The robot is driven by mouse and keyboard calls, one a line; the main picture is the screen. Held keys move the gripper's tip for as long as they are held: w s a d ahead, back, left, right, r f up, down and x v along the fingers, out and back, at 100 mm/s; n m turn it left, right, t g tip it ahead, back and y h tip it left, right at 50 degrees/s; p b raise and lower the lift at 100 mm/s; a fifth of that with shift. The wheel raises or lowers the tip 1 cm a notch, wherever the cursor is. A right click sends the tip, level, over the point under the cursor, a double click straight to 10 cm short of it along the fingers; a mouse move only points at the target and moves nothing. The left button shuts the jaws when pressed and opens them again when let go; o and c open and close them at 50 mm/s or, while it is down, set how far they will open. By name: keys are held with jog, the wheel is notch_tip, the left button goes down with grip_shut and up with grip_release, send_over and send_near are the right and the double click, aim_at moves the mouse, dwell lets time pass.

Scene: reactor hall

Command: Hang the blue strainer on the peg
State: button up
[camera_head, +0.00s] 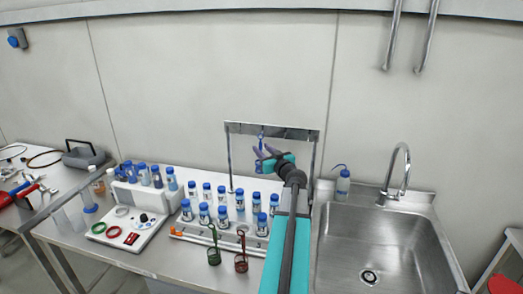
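A small blue item, apparently the blue strainer (261,138), shows just under the top bar of a metal frame (230,160) against the back wall. My gripper (263,152), with purple fingers, reaches up from the right and is right at the blue item's lower end. The fingers look somewhat spread, but I cannot tell whether they grip it. The peg is too small to make out, and I cannot tell whether the strainer hangs on it. A green strainer (214,256) and a red strainer (241,262) are at the bench's front edge.
Several blue-capped bottles (222,214) stand in a rack left of my arm. A white device (132,229) with coloured rings lies further left. A blue wash bottle (342,185) stands right of the frame. A steel sink (385,250) with a tap (404,165) is at the right.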

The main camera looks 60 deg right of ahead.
jog(key=b+v, duration=0.2)
jog(key=v, duration=1)
dwell(0.6)
